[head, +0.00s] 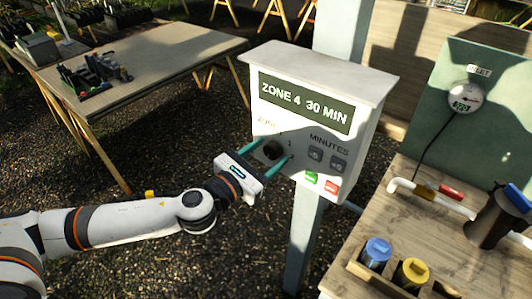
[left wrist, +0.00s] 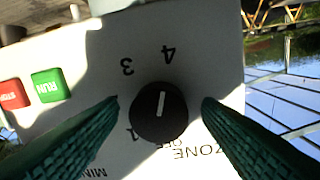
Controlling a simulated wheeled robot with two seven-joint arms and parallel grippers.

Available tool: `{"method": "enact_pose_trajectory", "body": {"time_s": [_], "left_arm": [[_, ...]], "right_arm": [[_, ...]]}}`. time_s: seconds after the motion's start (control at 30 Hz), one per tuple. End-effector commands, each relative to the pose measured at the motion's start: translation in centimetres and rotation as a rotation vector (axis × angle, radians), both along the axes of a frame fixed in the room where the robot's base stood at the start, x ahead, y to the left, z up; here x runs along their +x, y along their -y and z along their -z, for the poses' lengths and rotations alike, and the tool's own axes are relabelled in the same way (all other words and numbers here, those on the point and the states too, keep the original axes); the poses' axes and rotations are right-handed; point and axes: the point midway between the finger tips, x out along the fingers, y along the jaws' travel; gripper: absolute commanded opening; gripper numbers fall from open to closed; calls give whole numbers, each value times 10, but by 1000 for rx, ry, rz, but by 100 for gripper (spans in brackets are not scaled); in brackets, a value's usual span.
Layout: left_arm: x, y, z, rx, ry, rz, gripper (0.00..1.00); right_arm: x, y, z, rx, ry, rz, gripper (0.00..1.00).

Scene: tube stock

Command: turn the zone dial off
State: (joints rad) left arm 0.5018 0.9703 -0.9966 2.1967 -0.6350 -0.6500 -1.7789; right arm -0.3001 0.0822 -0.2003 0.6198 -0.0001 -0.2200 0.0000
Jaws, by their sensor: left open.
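The zone dial (head: 273,150) is a round black knob on the white control box (head: 350,82). The box's display (head: 304,103) reads "ZONE 4 30 MIN". In the left wrist view the dial (left wrist: 158,112) has a white pointer line directed toward the 4; 3, 1 and a partly hidden OFF label (left wrist: 181,143) also show around it. My left gripper (head: 272,156) is open, its green fingers on either side of the dial. In the left wrist view gaps show between the fingertips (left wrist: 160,103) and the knob. My right gripper is not in view.
The green RUN button (head: 311,178) and red STOP button (head: 331,187) sit below the MINUTES buttons (head: 327,157). A wooden bench (head: 420,235) with a pipe and bottles stands at right. A table (head: 150,62) stands at back left.

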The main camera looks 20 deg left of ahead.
Motion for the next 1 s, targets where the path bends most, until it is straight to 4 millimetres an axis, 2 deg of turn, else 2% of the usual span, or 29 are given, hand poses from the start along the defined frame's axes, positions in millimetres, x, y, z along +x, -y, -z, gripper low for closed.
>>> {"method": "enact_pose_trajectory", "body": {"time_s": [0.13, 0.4, 0.73, 1.0], "left_arm": [[0, 0, 0, 0, 0, 0, 58], [0, 0, 0, 0, 0, -1, 15], [0, 0, 0, -48, -17, 0, 15], [0, 0, 1, -215, -78, -1, 15]], "right_arm": [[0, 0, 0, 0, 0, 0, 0], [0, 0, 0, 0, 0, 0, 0], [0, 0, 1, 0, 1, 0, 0], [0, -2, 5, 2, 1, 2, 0]]}}
